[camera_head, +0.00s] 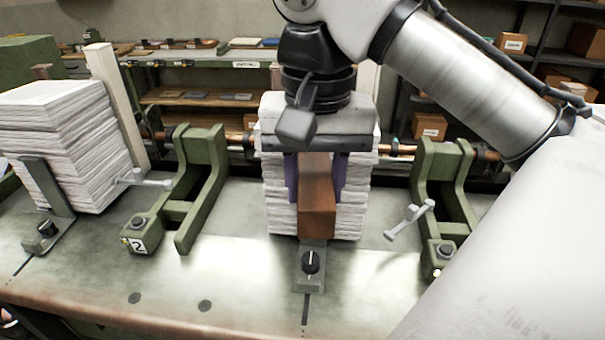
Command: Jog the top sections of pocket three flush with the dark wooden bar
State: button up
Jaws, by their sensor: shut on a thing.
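My gripper (315,172) is at the centre of the head view, with its dark purple fingers on either side of the dark wooden bar (317,208). The bar is in front of the middle stack of white paper sections (282,212). Whether the bar touches the stack I cannot tell. My gripper's body hides much of the stack's upper front. Some top sections (272,105) show at its left, with slightly uneven edges. No pocket number is readable beside this stack.
Green brackets flank the middle stack, one marked 2 (188,190) at left and one at right (440,190). Grey levers and a black-knobbed stop (311,262) stand close by. Another tall stack (68,140) is at left. A copper-coloured rod (400,150) runs behind. The front metal bed is clear.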

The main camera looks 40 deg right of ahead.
jog(key=w+d+f, duration=0.3)
jog(key=shift+w+d+f, duration=0.1)
jog(key=shift+d, duration=0.2)
jog(key=shift+w+d+f, duration=0.1)
jog(key=shift+w+d, duration=0.55)
jog(key=shift+d, duration=0.1)
jog(key=shift+s+a+r, duration=0.75)
jog(key=shift+a+r, duration=0.15)
jog(key=shift+r, duration=0.15)
dwell(0.9)
dwell(0.6)
